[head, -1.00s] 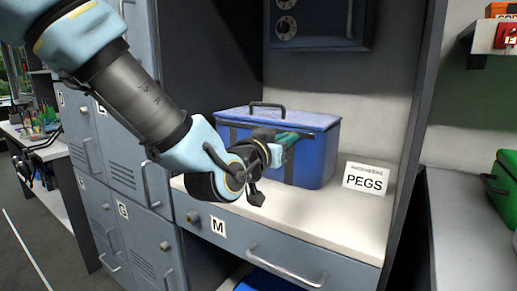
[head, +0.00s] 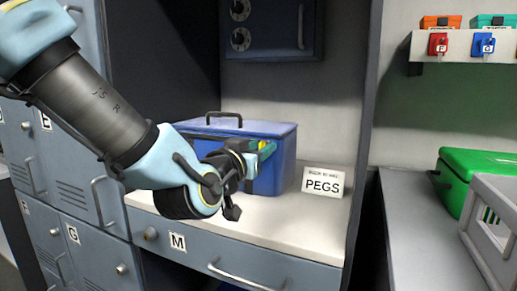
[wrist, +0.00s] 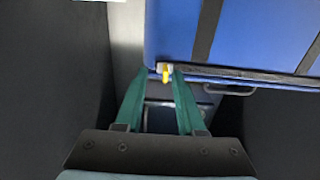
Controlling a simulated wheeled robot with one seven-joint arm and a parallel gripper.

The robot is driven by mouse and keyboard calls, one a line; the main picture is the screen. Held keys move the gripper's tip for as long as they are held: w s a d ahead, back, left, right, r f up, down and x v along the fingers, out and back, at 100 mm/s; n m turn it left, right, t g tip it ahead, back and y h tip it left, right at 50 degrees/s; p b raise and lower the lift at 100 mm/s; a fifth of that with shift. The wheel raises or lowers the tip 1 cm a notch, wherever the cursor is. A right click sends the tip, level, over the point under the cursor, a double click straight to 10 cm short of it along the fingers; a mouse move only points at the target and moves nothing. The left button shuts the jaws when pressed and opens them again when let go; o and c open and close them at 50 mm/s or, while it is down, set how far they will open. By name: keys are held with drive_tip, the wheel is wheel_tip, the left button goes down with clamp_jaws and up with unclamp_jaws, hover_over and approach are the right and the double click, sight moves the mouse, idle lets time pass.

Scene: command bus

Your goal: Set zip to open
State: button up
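A blue bag (head: 284,165) with a dark top handle and dark straps stands on the white shelf; its blue side also fills the upper right of the wrist view (wrist: 260,35). A small yellow and white zip pull (wrist: 165,73) shows at the bag's dark zip seam. My gripper (head: 266,150) is at the bag's front, near its upper edge. In the wrist view my gripper (wrist: 163,75) has its green fingers apart, one on each side of the pull. A narrow gap seems to show beside the pull; contact is hard to tell.
A PEGS sign (head: 323,183) stands on the shelf right of the bag. The drawer marked M (head: 225,262) is below. Dark cupboard walls (head: 160,70) close in on the left. A green box (head: 480,172) and a grey crate (head: 495,225) are at the right.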

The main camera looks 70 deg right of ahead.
drive_tip(key=shift+w, duration=0.1)
drive_tip(key=a+b, duration=0.1)
drive_tip(key=a, duration=0.9)
drive_tip(key=shift+w+a+b, duration=0.25)
drive_tip(key=shift+a+b, duration=0.05)
drive_tip(key=shift+a, duration=0.1)
